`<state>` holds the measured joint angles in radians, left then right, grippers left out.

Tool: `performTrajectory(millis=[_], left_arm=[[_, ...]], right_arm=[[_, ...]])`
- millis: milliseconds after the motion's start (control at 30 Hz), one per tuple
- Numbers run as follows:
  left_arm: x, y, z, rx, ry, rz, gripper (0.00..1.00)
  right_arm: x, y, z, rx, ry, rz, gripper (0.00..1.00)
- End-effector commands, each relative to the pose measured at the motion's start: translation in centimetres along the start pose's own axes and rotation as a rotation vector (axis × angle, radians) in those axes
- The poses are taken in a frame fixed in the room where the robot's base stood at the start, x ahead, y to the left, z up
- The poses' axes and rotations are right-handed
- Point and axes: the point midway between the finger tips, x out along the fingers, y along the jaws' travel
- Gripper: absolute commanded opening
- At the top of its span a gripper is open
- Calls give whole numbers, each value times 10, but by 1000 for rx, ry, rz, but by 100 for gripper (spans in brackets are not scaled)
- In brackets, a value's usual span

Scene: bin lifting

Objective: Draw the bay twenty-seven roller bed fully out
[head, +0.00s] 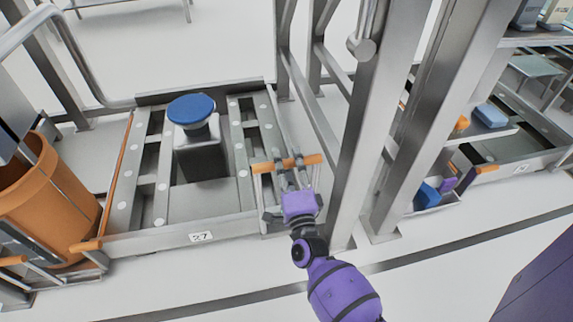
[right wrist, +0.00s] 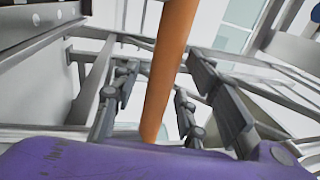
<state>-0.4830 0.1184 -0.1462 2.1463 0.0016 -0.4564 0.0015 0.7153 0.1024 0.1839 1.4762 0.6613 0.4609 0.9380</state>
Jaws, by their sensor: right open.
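The bay twenty-seven roller bed (head: 150,215) is a grey metal frame with white rollers, marked by a small 27 plate (head: 201,237) on its front edge. An orange bar handle (head: 264,167) stands at its right side. My right gripper (head: 291,168) is at this bar, with its purple body on the near side. In the right wrist view, the orange bar (right wrist: 168,70) runs between the spread fingers of the gripper (right wrist: 160,92), with gaps on both sides. Whether any finger touches it cannot be told. My left gripper is not in view.
A grey block with a blue round top (head: 191,108) stands on the bed. An orange bin (head: 45,205) is at the left. A steel upright (head: 368,120) rises close to the right of my gripper. The white floor in front is clear.

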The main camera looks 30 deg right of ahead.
Motion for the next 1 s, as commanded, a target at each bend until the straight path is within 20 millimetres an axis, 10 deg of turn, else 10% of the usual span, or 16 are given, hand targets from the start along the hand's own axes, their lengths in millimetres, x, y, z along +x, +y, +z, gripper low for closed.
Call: performTrajectory(millis=[267, 600, 1000], left_arm=[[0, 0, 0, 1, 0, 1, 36], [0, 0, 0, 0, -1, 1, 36], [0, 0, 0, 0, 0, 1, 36]], right_arm=[[2, 0, 0, 0, 0, 0, 40], [2, 0, 0, 0, -1, 0, 0], [1, 0, 0, 0, -1, 1, 0]])
